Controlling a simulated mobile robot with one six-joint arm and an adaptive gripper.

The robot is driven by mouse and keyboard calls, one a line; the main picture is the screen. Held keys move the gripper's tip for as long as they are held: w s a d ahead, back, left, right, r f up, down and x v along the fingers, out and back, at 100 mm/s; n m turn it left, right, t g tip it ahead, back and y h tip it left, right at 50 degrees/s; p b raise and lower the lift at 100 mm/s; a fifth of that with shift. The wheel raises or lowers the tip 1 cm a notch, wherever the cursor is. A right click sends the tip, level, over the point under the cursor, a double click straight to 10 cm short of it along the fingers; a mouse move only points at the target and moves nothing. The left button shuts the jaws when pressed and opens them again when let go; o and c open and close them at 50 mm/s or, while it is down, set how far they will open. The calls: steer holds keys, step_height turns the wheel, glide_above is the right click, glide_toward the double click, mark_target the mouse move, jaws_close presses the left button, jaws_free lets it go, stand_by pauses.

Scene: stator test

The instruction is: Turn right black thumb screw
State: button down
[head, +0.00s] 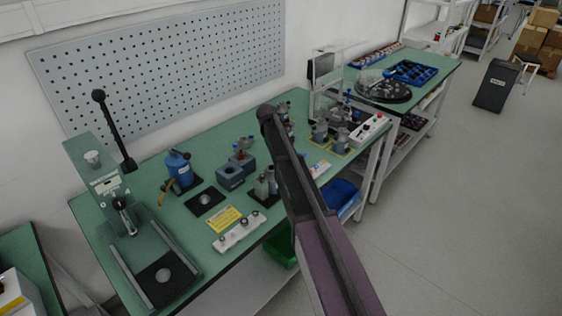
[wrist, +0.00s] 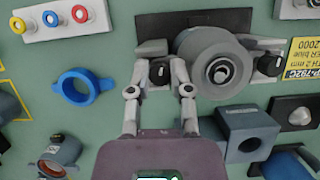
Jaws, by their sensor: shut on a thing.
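In the wrist view a grey cylindrical stator (wrist: 212,58) sits in a grey clamp fixture on a dark base plate (wrist: 190,20). A black thumb screw (wrist: 159,73) is on the fixture's left side in this view, and another black thumb screw (wrist: 269,66) is on its right side. My gripper (wrist: 160,68) is shut on the thumb screw at the picture's left, with one finger on each side of it.
A blue ring (wrist: 76,87), a grey block with a hole (wrist: 240,134) and a white strip with coloured rings (wrist: 55,22) lie nearby. The head view shows the green bench (head: 150,180), with a lever press (head: 98,185) at left and a perforated board (head: 165,65) behind.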

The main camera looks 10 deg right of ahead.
steer(key=shift+n, duration=0.4)
steer(key=c, duration=0.5)
jaws_free()
steer(key=shift+c, duration=0.2)
steer(key=p+v, duration=1.4)
steer(key=v, duration=0.2)
steer(key=shift+p, duration=0.35)
stand_by(1.1)
steer(key=shift+s+a, duration=0.1)
steer(key=shift+s, duration=0.05)
